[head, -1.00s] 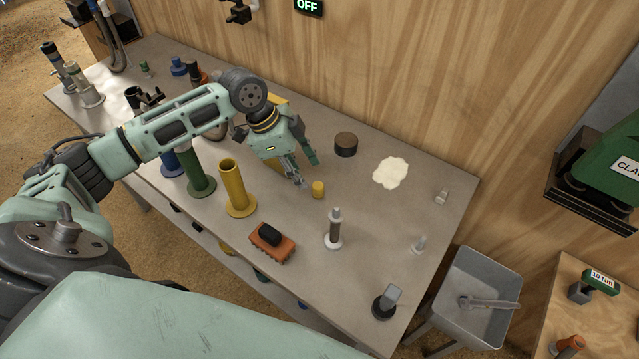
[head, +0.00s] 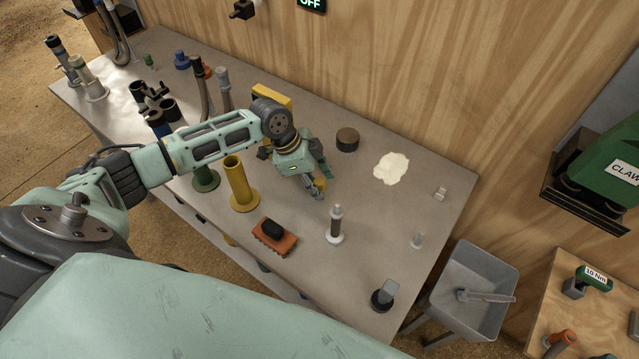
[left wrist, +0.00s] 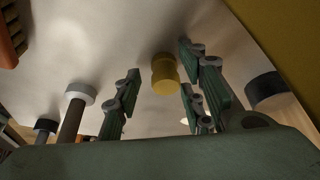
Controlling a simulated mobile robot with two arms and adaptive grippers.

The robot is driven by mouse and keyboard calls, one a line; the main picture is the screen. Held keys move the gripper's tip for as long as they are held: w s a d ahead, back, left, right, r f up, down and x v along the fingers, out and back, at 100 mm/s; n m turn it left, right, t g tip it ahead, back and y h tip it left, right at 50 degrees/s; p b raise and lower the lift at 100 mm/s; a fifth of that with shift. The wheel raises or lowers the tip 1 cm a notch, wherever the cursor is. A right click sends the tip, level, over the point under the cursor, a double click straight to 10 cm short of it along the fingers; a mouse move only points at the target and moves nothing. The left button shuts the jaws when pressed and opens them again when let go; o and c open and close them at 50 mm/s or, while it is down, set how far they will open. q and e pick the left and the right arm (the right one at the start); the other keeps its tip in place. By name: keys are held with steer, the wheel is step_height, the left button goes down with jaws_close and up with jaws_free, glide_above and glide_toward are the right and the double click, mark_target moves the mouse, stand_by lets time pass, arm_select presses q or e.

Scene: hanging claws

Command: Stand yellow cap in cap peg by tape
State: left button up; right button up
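The yellow cap (head: 321,184) stands on the grey bench, partly hidden by my left gripper (head: 316,186) in the head view. In the left wrist view the yellow cap (left wrist: 165,74) sits between the spread fingers of my left gripper (left wrist: 160,85), with a gap visible on its left side. A dark round roll (head: 347,139), perhaps the tape, lies behind and to the right of the gripper. I cannot tell which is the cap peg. My right gripper is not in view.
A yellow tube (head: 241,184) on a flange stands left of the gripper. An orange brush (head: 274,236) lies in front, and a grey-and-white upright tool (head: 335,226) stands nearby. A white patch (head: 391,168) lies right of the roll. A grey bin (head: 475,285) stands beyond the bench.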

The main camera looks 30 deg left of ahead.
arm_select(q)
steer(key=c, duration=0.7)
steer(key=shift+r, duration=0.1)
